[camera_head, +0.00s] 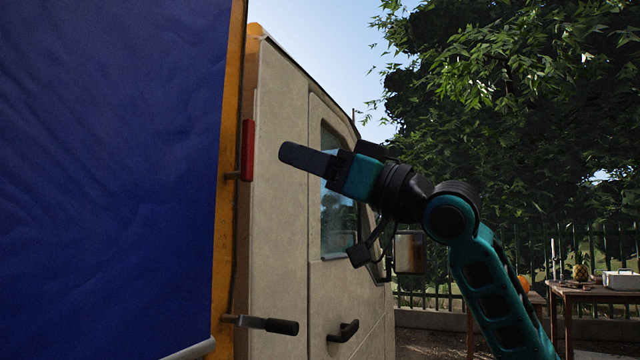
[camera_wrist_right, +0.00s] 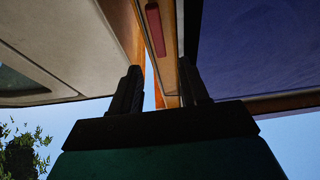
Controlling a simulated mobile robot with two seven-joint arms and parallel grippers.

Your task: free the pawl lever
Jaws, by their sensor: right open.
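A red lever (camera_head: 247,150), which looks like the pawl lever, stands upright on the orange post (camera_head: 229,150) at the edge of the blue tarp. My right gripper (camera_head: 296,157) is to the right of the red lever, at about its height, and apart from it in the picture. Its fingers point left towards the post. In the right wrist view the red lever (camera_wrist_right: 155,30) shows beyond the gap between the two spread fingers (camera_wrist_right: 162,82). Nothing is between the fingers. My left gripper is not in view.
A crank with a black grip (camera_head: 268,324) sticks out low on the post. The beige truck cab (camera_head: 280,220) with its door handle (camera_head: 343,331) and mirror (camera_head: 409,252) lies behind my right arm. The blue tarp (camera_head: 105,170) fills the left. A table (camera_head: 590,292) stands far right.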

